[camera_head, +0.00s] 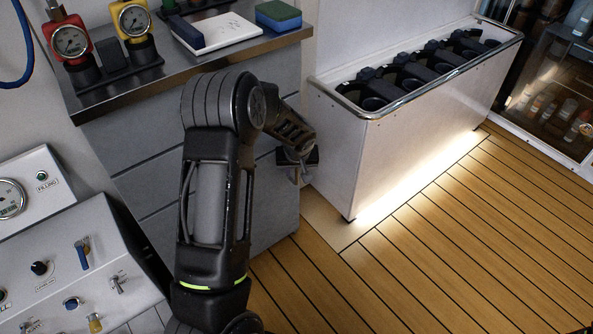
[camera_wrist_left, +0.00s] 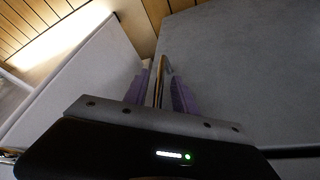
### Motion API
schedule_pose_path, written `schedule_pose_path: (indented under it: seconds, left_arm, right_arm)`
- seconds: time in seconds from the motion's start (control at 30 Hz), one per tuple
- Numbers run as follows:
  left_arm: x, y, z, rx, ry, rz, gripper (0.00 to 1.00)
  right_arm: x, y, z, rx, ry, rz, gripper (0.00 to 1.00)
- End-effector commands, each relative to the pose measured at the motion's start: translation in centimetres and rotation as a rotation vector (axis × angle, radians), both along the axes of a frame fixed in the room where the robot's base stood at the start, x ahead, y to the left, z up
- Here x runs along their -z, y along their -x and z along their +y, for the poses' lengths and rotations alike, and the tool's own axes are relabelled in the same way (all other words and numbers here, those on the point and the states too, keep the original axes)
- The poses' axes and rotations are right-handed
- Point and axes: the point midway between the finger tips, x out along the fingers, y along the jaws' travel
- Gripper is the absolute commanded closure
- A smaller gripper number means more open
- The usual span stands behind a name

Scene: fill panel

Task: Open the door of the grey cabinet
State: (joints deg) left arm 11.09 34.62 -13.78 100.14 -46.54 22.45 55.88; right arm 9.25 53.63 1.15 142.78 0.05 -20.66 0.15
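The grey cabinet (camera_head: 150,158) stands under the dark counter at the left of the head view. Its front has horizontal seams, and my left arm covers part of it. In the left wrist view, a grey cabinet face (camera_wrist_left: 245,75) fills the right side. My left gripper (camera_head: 300,172) is at the cabinet's right end, beside the white bench. In the left wrist view, its purple fingers (camera_wrist_left: 164,92) stand apart, on either side of a thin upright metal bar (camera_wrist_left: 161,75), probably a handle. Small gaps show beside the bar. My right gripper is out of view.
The white bench (camera_head: 400,155) with several black holders stands close to the right of the gripper. Gauges (camera_head: 72,42) and a white tray (camera_head: 215,32) sit on the counter. A control panel (camera_head: 70,260) is at lower left. The wooden floor (camera_head: 450,240) is clear at right.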

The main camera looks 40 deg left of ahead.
Motion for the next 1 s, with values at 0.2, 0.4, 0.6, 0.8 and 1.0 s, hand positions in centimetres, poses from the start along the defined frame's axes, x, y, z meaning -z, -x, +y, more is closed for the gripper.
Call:
schedule_pose_path:
  seconds: [0.2, 0.4, 0.6, 0.8, 1.0]
  left_arm:
    - [-0.04, -0.04, -0.01, 0.0, 0.0, -0.001, 0.67]
    - [-0.05, -0.04, -0.03, 0.0, 0.0, -0.001, 0.84]
    - [-0.06, -0.03, -0.03, 0.0, 0.0, -0.001, 1.0]
    - [-0.06, -0.03, -0.03, 0.0, 0.0, -0.001, 1.0]
    - [-0.06, -0.03, -0.01, 0.0, 0.0, -0.001, 1.0]
  right_arm:
    - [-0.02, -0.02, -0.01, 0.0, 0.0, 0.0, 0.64]
    - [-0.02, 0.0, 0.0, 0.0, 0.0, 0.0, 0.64]
    - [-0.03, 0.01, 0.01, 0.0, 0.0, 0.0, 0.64]
    - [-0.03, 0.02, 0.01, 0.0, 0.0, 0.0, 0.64]
    - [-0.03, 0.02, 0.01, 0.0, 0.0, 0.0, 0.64]
